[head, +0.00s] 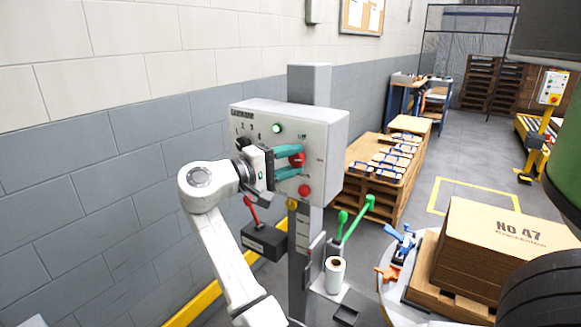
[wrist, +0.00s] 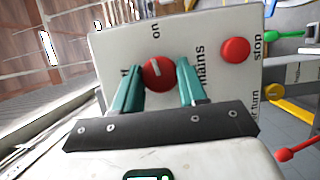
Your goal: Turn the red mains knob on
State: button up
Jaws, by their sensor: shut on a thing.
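The red mains knob (head: 298,159) is on the front of a grey control box (head: 330,125). My gripper (head: 290,162) reaches it from the left, with its teal fingers above and below the knob. In the wrist view the fingers are closed on the two sides of the knob (wrist: 160,82). The "on" label (wrist: 155,30) is above the knob in that view. The "mains" label is partly covered by the right finger.
A red stop button (head: 304,190) sits just below the knob, and a green lamp (head: 278,128) above left. A carton (head: 500,245) and a stacked pallet (head: 375,180) stand to the right.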

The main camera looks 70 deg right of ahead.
jog(key=shift+m+y+b, duration=0.3)
jog(key=shift+m+b, duration=0.05)
jog(key=shift+m, duration=0.75)
jog(key=shift+t, duration=0.3)
jog(key=o, duration=1.1)
jog(key=shift+c, duration=0.2)
jog(key=b+v, duration=0.1)
jog(key=v, duration=0.9)
jog(key=shift+w+a, duration=0.2)
jog(key=shift+a, duration=0.15)
jog(key=shift+r, duration=0.1)
